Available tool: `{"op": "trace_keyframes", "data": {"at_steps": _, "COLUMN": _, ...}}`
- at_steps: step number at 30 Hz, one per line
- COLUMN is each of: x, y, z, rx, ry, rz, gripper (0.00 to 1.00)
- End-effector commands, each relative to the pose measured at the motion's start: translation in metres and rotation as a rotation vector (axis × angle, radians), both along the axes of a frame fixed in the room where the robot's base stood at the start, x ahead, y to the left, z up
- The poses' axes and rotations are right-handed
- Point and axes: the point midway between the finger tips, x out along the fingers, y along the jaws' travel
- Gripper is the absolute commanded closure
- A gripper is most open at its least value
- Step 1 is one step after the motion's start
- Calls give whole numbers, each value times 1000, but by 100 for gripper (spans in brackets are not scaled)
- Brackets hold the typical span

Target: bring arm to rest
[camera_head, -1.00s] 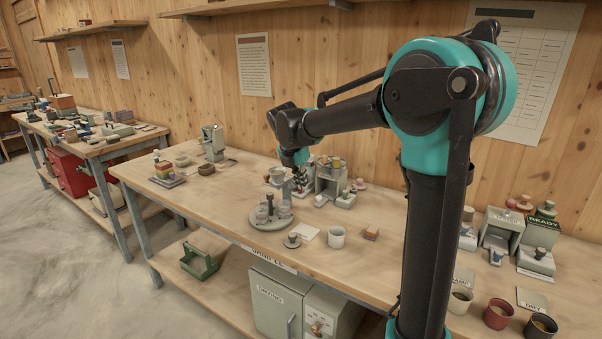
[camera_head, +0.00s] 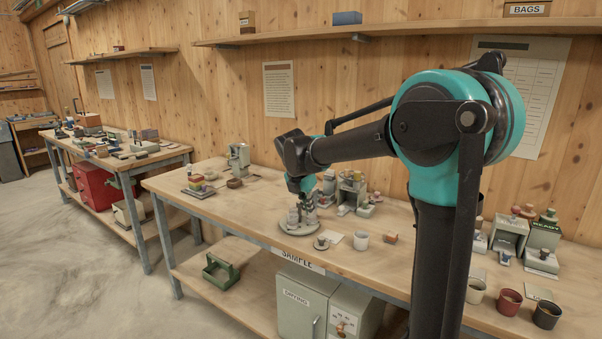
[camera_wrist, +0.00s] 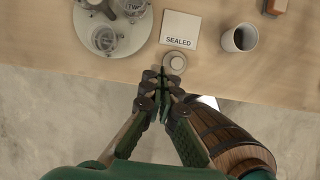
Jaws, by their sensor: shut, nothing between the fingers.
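My gripper (camera_wrist: 163,78) is shut and empty in the wrist view, with its fingertips together near the table's front edge. A small round knobbed piece (camera_wrist: 174,62) lies just beyond the tips; I cannot tell whether they touch. In the head view my arm reaches left from its tall column, bent at the elbow, and its wrist hangs down over the workbench (camera_head: 400,262). The gripper's fingers are hard to make out there, against the round tray (camera_head: 299,232) with glass vessels.
A "SEALED" card (camera_wrist: 179,28) and a grey cup (camera_wrist: 239,38) lie near the fingertips. Small devices (camera_head: 352,190) stand behind the tray. Several cups, including a red one (camera_head: 508,302), stand at right. A shelf (camera_head: 380,30) runs above. Bench space left of the tray is clear.

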Motion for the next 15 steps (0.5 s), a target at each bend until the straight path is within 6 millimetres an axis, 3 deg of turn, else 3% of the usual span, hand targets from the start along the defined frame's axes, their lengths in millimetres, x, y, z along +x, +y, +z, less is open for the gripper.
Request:
{"op": "trace_keyframes", "data": {"at_steps": 8, "x": -16, "y": -22, "z": -12, "rx": 74, "ry": -31, "rz": -173, "gripper": 100}}
{"op": "trace_keyframes", "data": {"at_steps": 15, "x": -41, "y": -50, "z": -30, "rx": 180, "ry": -75, "rz": -424, "gripper": 100}}
